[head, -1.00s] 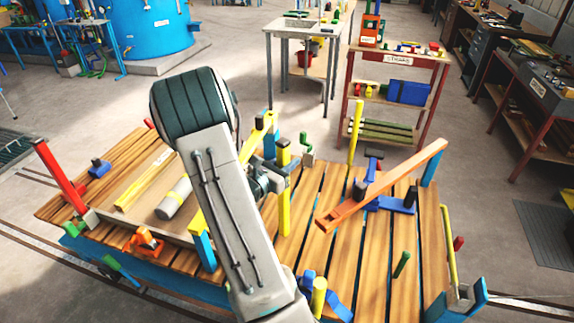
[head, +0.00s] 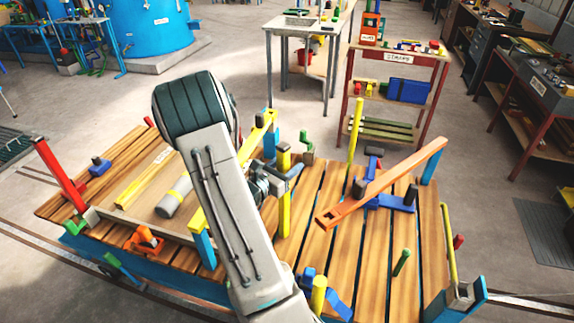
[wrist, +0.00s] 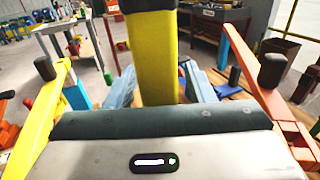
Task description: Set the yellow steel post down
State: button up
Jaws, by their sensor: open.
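The yellow steel post (head: 284,205) stands upright in the head view, with its lower end at the slatted wooden deck, near the middle. My gripper (head: 288,178) is at the upper part of the post. In the wrist view my gripper (wrist: 158,88) is open, with a light blue-grey finger on each side of the post. The exact gap between fingers and post is hard to judge. The post's base is hidden in the wrist view.
An orange beam (head: 382,187) slopes up to the right of the post, beside blue brackets (head: 397,201). A thin yellow pole (head: 355,138) stands behind. A tray (head: 130,190) with a grey cylinder (head: 174,198) lies to the left. Bare slats (head: 345,250) lie to the right front.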

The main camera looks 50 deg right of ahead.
jog(key=shift+r, duration=0.25)
jog(key=s+a+b, duration=0.1)
jog(key=a+b, duration=0.1)
jog(key=a, duration=1)
jog(key=s+a+r+m+g+y, duration=0.3)
jog(key=s+a+m+g+y, duration=0.2)
jog(key=s+a+m+y, duration=0.5)
jog(key=a+r+m+t+y, duration=0.2)
jog(key=a+m+t+y, duration=0.1)
jog(key=a, duration=0.3)
jog(key=s+a+r+m+t+y, duration=0.1)
jog(key=a+r+m+t+y, duration=0.1)
jog(key=a+m+y, duration=0.3)
jog(key=shift+s+a+r+m+t, duration=0.35)
jog(key=shift+a+m+t, duration=0.25)
jog(key=shift+a, duration=0.65)
